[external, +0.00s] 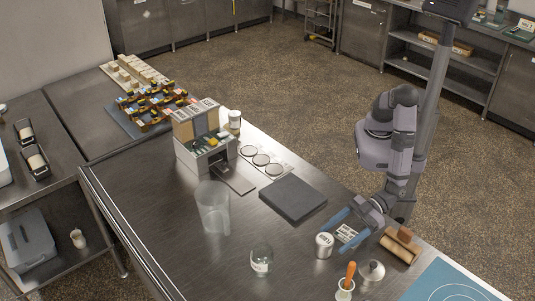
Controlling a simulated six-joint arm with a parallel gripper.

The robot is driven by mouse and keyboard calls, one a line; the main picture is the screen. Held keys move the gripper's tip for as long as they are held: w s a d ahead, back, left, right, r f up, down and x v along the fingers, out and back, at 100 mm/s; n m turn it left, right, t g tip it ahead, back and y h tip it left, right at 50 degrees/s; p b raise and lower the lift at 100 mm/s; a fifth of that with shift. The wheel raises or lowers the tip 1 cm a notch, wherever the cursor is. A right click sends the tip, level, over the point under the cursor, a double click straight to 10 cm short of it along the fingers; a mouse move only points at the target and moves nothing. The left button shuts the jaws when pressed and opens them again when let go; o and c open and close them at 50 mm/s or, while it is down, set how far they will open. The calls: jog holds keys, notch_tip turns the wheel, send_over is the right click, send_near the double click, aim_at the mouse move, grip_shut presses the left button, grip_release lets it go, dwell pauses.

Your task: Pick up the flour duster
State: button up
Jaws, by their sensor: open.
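My gripper (337,235) reaches down over the right part of the steel counter (170,220) with its two blue fingers spread apart. Nothing is visibly held between them. A small pale metal can (323,246) with a dark printed label stands upright close to the fingertips, just left of and below them; it looks like the flour duster, though its label is too small to read. I cannot tell whether a finger touches it. A white card with dark print (346,233) shows between the fingers.
Near the gripper are a wooden roller (399,247), a metal knobbed piece (371,270), an orange-handled tool in a cup (346,283) and a blue mat (450,283). A glass jar (261,260), clear jug (212,208) and dark slab (293,199) stand further left.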

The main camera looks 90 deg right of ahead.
aim_at(316, 250)
jog(key=shift+w+a+p, duration=0.3)
jog(key=shift+w+p, duration=0.15)
jog(key=shift+w, duration=0.2)
jog(key=shift+p+x, duration=0.85)
jog(key=shift+x, duration=1.2)
jog(key=shift+f, duration=0.1)
jog(key=c, duration=1.2)
